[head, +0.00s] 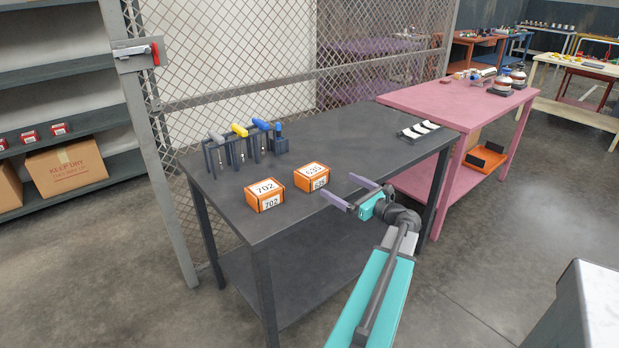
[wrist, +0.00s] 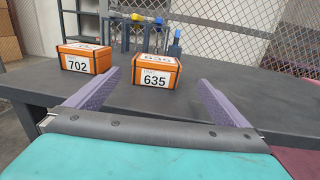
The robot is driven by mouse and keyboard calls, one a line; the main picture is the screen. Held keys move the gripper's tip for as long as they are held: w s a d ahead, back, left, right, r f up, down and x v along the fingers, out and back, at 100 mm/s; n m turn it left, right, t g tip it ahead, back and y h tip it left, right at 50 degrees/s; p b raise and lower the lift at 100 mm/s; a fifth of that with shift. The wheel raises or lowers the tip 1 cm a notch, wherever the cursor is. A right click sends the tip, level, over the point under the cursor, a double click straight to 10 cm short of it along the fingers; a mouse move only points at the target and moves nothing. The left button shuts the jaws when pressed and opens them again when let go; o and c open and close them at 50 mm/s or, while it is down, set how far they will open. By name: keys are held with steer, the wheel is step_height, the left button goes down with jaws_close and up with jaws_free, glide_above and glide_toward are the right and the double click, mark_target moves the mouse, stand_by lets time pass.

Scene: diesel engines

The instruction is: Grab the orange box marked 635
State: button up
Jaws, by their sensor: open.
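The orange box marked 635 (head: 312,177) sits on the dark grey table (head: 345,140), to the right of a similar orange box marked 702 (head: 265,195). Both have white labels on the top and front. My gripper (head: 349,190) is open and empty, just right of the 635 box and apart from it. In the wrist view the 635 box (wrist: 155,72) stands ahead, between the lines of the two purple fingers and beyond their tips. The 702 box (wrist: 86,58) is left of the left finger there.
A rack of screwdrivers with coloured handles (head: 240,130) stands behind the boxes. A black tray with white pieces (head: 420,129) lies at the table's right end. A pink table (head: 450,97) adjoins on the right. A mesh fence (head: 270,60) runs behind.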

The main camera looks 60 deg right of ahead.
steer(key=p, duration=0.1)
glide_toward(312, 170)
steer(key=shift+d+f+x, duration=0.1)
steer(key=shift+f+x, duration=0.15)
steer(key=shift+x, duration=1)
steer(key=shift+d+f+x, duration=0.1)
steer(key=shift+f+x, duration=0.1)
steer(key=shift+x, duration=1.1)
steer(key=shift+p+x, duration=0.85)
steer(key=shift+x, duration=1.65)
steer(key=shift+a, duration=0.1)
steer(key=shift+c, duration=0.4)
steer(key=c, duration=1.3)
steer(key=shift+o, duration=0.2)
steer(key=shift+r, duration=0.1)
